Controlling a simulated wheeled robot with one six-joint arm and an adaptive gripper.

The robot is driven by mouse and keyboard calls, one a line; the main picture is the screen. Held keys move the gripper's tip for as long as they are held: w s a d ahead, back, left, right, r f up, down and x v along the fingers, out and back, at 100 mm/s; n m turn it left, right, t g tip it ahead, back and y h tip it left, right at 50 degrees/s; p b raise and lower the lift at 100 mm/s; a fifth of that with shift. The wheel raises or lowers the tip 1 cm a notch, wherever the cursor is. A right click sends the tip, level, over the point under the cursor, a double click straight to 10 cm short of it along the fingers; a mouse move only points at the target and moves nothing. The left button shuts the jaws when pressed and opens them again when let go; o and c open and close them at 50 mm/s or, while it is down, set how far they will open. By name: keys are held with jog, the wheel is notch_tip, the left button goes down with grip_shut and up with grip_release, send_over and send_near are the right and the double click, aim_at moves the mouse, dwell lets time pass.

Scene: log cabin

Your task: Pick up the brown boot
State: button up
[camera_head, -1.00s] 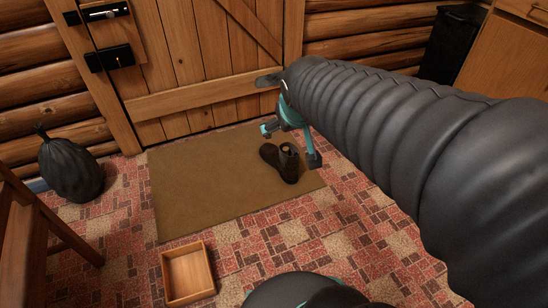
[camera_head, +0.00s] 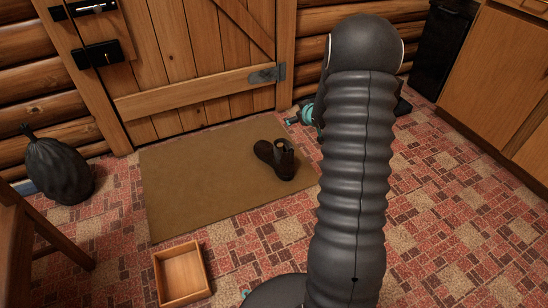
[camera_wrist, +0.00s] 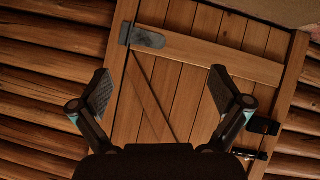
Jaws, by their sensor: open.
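A small open wooden box (camera_head: 183,273) lies on the patterned floor in front of the mat. A black bag (camera_head: 60,168) stands by the left wall. Wooden furniture (camera_head: 25,235) is at the left edge, a cabinet (camera_head: 495,75) at the right.

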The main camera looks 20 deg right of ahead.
notch_tip(320, 180, down, 12)
jog(key=d+f+y, duration=0.1)
jog(key=d+y, duration=0.1)
jog(key=d, duration=0.1)
jog(key=t+y+b, duration=0.2)
jog(key=y, duration=0.1)
send_near(292, 160)
jog(key=w, duration=0.2)
jog(key=shift+n, duration=0.4)
jog(key=x, duration=0.7)
jog(key=shift+w+a+f+b, duration=0.15)
jog(key=shift+a+f+b, duration=0.25)
jog(key=shift+b+x, duration=0.45)
jog(key=shift+x, duration=2.65)
jog(key=shift+r, duration=0.1)
jog(key=c, duration=1.6)
jog(key=shift+w+r, duration=0.1)
jog(key=shift+c, duration=0.9)
jog(key=shift+r, duration=0.1)
